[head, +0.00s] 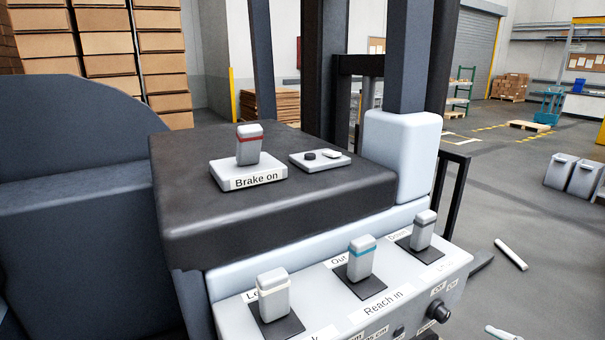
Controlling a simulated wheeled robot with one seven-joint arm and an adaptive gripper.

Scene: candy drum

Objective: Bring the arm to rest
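My arm and my gripper do not show in the head view. The control panel (334,317) of a truck-like machine fills the lower middle. Three grey levers stand on it: one with a cream band (272,296), one with a blue band (360,260) marked "Out" and "Reach in", and one with a grey band (423,230) marked "Down". A lever with a red band (249,146) stands upright on a plate labelled "Brake on". A black knob (437,311) sits at the panel's right end, near "Off" and "On" labels.
The dark console top (330,185) carries a small plate (320,163) with a black button and a white piece. A dark seat (75,200) is at left. Stacked cartons (110,50) stand behind. Grey bins (574,176) and a white tube (511,254) are on the open floor at right.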

